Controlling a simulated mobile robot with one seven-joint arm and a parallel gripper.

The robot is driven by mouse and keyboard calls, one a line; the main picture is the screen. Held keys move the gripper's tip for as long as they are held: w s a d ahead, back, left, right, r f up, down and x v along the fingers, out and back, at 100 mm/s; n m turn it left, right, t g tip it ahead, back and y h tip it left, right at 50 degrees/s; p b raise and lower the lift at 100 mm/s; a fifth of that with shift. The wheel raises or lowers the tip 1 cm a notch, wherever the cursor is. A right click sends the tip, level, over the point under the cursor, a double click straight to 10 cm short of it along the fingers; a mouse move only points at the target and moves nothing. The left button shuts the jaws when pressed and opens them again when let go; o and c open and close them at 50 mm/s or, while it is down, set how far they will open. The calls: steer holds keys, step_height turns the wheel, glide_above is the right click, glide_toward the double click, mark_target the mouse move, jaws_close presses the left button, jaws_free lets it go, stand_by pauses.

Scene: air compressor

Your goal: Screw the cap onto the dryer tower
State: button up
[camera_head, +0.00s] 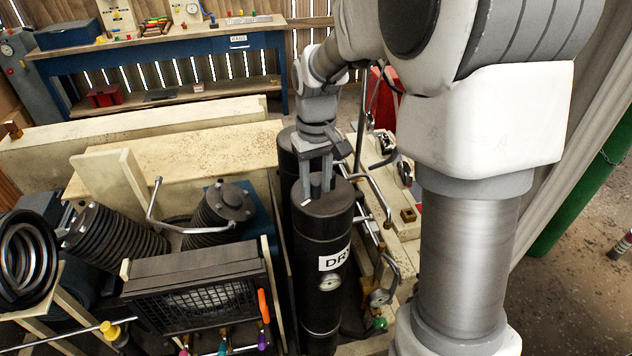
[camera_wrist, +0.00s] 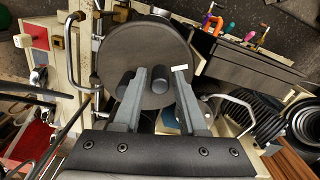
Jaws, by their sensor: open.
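The dryer tower (camera_head: 321,262) is a tall black upright cylinder with a white label starting "DR" and a round gauge below it. Its round black top (camera_wrist: 147,45) fills the upper middle of the wrist view. I cannot tell whether this top is a separate cap. A short dark knob (camera_wrist: 160,78) stands on it, and another dark stub (camera_wrist: 127,80) shows to the left. My gripper (camera_head: 321,190) points down at the tower top. It is open, and in the wrist view its fingers (camera_wrist: 160,72) straddle the knob with gaps visible. The fingers hide part of the top.
A second black cylinder (camera_head: 288,150) stands close behind the tower. A finned cylinder (camera_head: 219,207) and a bent pipe (camera_head: 160,215) are to the left, with a black fan grille (camera_head: 200,300) in front. Metal pipes (camera_head: 378,200) run close on the right. A blue workbench (camera_head: 150,65) stands behind.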

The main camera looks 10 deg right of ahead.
jaws_close()
stand_by(1.3)
